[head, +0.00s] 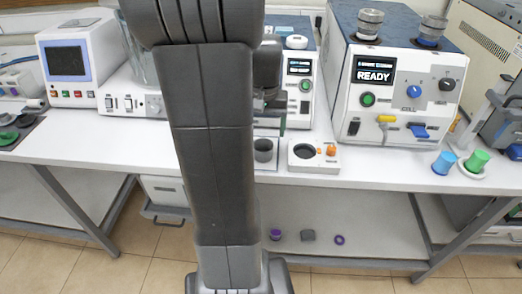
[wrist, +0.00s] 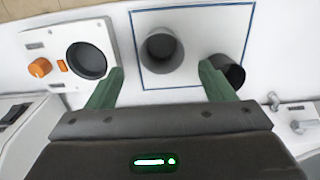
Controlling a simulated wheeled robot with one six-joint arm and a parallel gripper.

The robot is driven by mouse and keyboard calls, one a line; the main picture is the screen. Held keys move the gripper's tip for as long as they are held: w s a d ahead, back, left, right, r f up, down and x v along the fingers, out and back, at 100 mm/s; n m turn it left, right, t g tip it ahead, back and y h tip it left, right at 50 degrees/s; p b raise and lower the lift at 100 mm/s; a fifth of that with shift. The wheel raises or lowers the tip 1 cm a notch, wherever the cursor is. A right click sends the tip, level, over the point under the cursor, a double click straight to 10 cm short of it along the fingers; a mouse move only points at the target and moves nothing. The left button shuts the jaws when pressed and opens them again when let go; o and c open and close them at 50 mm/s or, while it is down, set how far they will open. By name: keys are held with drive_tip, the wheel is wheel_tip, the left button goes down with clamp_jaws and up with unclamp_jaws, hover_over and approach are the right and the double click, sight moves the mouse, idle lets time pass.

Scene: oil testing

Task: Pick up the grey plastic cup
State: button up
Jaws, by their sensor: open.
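A grey cup (head: 263,150) stands on the white bench just right of my arm in the head view. In the wrist view the grey cup (wrist: 162,47) is seen from above, its mouth open, inside a blue-outlined square. My gripper (wrist: 161,70) is open, its two green fingers apart, with the cup showing between and beyond the fingertips. It holds nothing. In the head view my arm hides most of my gripper (head: 281,120); one green finger shows above the bench near the cup.
A white block (head: 314,157) with a round dark recess and orange knob (head: 331,150) sits close right of the cup. Behind stands a machine (head: 400,80) reading READY. Blue (head: 445,162) and green (head: 477,160) cups are at the right. Bare bench lies between.

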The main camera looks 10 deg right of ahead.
drive_tip(key=shift+a+f, duration=0.1)
drive_tip(key=shift+f, duration=3.45)
drive_tip(key=c, duration=1)
drive_tip(key=shift+r, duration=0.1)
drive_tip(key=shift+c, duration=0.2)
